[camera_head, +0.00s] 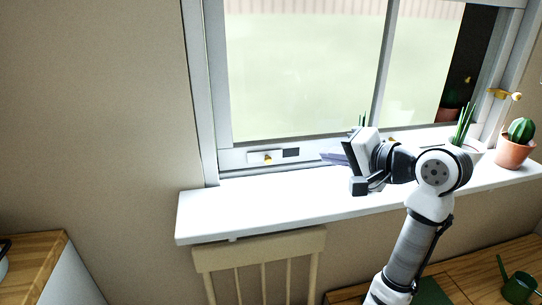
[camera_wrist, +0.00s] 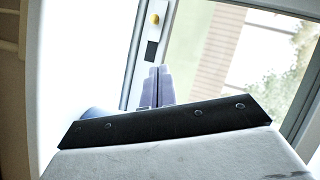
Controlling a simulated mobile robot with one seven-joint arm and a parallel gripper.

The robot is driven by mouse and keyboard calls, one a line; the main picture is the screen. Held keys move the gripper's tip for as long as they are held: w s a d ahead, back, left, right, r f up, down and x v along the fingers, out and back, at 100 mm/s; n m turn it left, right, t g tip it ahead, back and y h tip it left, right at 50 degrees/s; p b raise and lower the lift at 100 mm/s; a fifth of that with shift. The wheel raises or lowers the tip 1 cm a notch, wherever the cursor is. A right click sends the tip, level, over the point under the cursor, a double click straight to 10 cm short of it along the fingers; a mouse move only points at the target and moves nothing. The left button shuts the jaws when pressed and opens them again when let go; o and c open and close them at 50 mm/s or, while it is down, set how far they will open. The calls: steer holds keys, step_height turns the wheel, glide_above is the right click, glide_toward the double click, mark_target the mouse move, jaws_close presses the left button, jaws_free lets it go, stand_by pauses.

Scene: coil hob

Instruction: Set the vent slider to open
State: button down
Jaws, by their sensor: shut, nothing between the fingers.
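The vent slider, a white plate with a yellow knob (camera_head: 268,158), sits on the lower window frame, left of my gripper. A dark slot (camera_head: 291,153) shows just right of the plate. In the wrist view the yellow knob (camera_wrist: 155,19) is at the top, with the dark slot (camera_wrist: 151,50) between it and my fingers. My gripper (camera_head: 327,156) is shut and empty, its fingers pointing left along the frame, to the right of the slot and apart from the knob. The fingertips also show in the wrist view (camera_wrist: 159,70).
The white sill (camera_head: 260,205) is clear on the left. A potted cactus (camera_head: 516,146) and a spiky green plant (camera_head: 464,122) stand at the right. A yellow handle (camera_head: 507,94) is on the right frame. A chair back (camera_head: 260,250) stands below the sill.

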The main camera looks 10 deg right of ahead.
steer(key=p, duration=0.2)
glide_toward(269, 156)
steer(key=w, duration=0.1)
steer(key=w+d, duration=0.1)
steer(key=w, duration=0.1)
steer(key=shift+w+r, duration=0.15)
steer(key=shift+w, duration=0.05)
steer(key=shift+w+a+f, duration=0.1)
steer(key=shift+a+f, duration=0.15)
steer(key=shift+a, duration=0.25)
steer(key=shift+w+a+f, duration=0.1)
steer(key=shift+a+f, duration=0.2)
steer(key=shift+a, duration=0.25)
steer(key=shift+w+a+f, duration=0.1)
steer(key=shift+a+f, duration=0.2)
steer(key=shift+a, duration=0.2)
steer(key=shift+a+p, duration=1.35)
steer(key=shift+a, duration=1.8)
steer(key=shift+r, duration=0.1)
